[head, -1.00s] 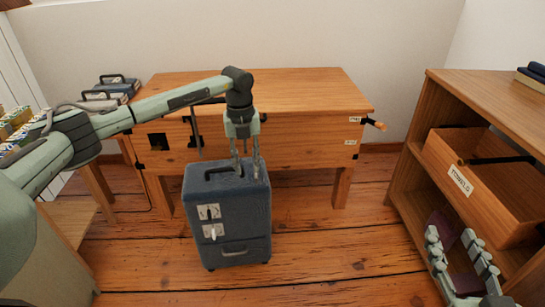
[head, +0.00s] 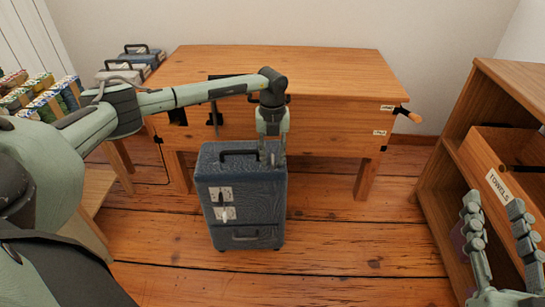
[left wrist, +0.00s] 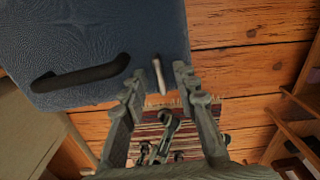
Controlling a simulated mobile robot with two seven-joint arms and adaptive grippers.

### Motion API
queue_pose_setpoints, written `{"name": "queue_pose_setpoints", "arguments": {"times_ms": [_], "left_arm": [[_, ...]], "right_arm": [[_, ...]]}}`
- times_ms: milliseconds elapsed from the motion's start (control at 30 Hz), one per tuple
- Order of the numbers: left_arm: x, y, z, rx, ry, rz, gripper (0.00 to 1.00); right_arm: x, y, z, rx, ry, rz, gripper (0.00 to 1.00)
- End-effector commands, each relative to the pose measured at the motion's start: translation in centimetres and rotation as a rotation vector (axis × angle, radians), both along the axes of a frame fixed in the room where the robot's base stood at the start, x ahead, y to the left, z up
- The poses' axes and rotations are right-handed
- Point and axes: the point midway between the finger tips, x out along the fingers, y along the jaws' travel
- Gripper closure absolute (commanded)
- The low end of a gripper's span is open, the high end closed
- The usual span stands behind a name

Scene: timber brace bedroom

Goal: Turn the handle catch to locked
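A blue-grey case (head: 262,205) stands upright on the floor, with a black carry handle (head: 240,154) on top. Its front has two pale catch plates with small levers; the lower lever (head: 223,213) points downward. In the left wrist view the case top (left wrist: 100,30) and carry handle (left wrist: 82,76) show, with a pale lever (left wrist: 158,75) at the case edge. My left gripper (head: 272,158) is pointed down at the case's top right part. Its fingers are apart (left wrist: 158,84), with the lever seen between the tips; contact cannot be told. My right gripper (head: 494,205) is open and empty at lower right.
A wooden table (head: 300,60) with a side crank handle (head: 408,115) stands behind the case. A wooden shelf (head: 462,110) with a towels drawer (head: 510,195) stands at right. Smaller cases (head: 125,70) sit at back left. Floor in front is clear.

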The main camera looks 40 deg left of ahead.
Motion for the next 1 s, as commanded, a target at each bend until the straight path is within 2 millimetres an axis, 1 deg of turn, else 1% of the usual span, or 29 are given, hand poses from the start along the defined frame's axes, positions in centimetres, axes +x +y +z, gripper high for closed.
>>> {"name": "queue_pose_setpoints", "arguments": {"times_ms": [233, 467, 800, 1000], "left_arm": [[-0.01, 0.01, -0.12, 0.0, 0.0, 0.0, 0.71], [-0.01, 0.02, -0.1, 0.0, 0.0, 0.0, 0.99], [0.0, 0.02, -0.07, 0.0, 0.0, -0.006, 1.0], [0.0, 0.02, -0.02, 0.0, 0.0, -0.062, 1.0]], "right_arm": [[-0.02, 0.03, 0.12, 0.002, -0.004, 0.001, 0.6], [-0.03, 0.04, 0.12, 0.002, -0.004, 0.001, 0.6], [-0.02, 0.04, 0.12, 0.002, -0.003, 0.001, 0.6], [0.17, -0.09, -0.42, -0.013, 0.026, -0.003, 0.6]]}}
